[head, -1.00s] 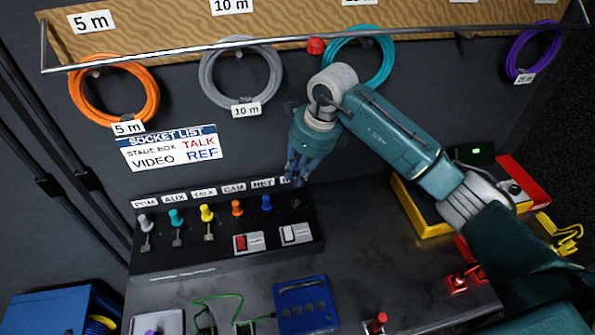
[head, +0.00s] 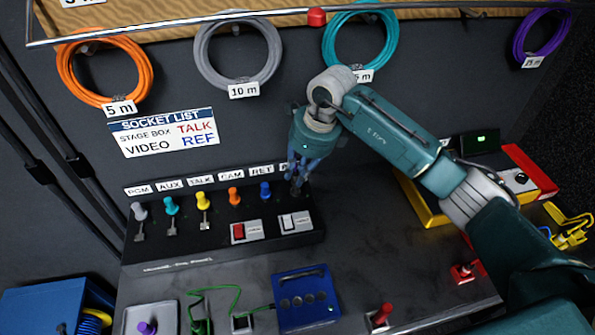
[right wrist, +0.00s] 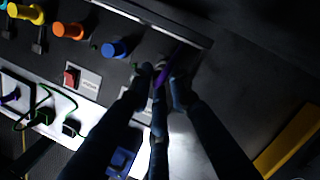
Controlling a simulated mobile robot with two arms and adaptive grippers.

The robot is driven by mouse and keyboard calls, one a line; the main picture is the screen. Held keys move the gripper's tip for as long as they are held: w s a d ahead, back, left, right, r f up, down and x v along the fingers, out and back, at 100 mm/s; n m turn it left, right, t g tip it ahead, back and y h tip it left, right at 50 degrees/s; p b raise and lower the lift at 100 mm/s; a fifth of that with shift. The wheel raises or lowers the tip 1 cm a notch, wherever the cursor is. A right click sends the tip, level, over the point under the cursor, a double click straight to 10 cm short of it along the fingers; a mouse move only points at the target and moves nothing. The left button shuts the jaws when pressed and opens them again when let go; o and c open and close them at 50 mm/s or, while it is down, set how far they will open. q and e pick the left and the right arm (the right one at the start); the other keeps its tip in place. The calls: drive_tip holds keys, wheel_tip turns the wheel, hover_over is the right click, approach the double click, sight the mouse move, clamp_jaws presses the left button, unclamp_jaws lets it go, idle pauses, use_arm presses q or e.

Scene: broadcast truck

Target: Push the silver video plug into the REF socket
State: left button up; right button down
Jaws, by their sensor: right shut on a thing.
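The dark socket panel (head: 215,250) carries a row of coloured plugs under labels that read PGM, AUX, TALK, CAM and RET. The label at its right end, past RET, is mostly hidden by my right gripper (head: 298,184). The gripper points down at that last position, right of the blue plug (head: 265,190). In the right wrist view its fingers (right wrist: 162,78) are closed together at the panel's end, with a purple sliver between them. The silver video plug in this grip is almost wholly covered. Its seating and the socket are hidden. My left gripper is out of view.
A red switch (head: 239,231) and a white switch (head: 294,222) sit just below the fingers. A blue box (head: 306,298) stands in front. A yellow-edged case (head: 425,208) lies right, under my forearm. Coiled cables hang behind.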

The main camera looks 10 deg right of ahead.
drive_tip(key=shift+b, duration=0.5)
idle(1.3)
drive_tip(key=shift+f+b, duration=1)
drive_tip(key=shift+f, duration=0.2)
drive_tip(key=c, duration=1.5)
unclamp_jaws()
drive_tip(key=shift+c, duration=0.2)
drive_tip(key=shift+r, duration=0.15)
drive_tip(key=v, duration=1.1)
drive_tip(key=shift+d+r, duration=0.15)
drive_tip(key=shift+r, duration=0.25)
drive_tip(key=shift+s, duration=0.1)
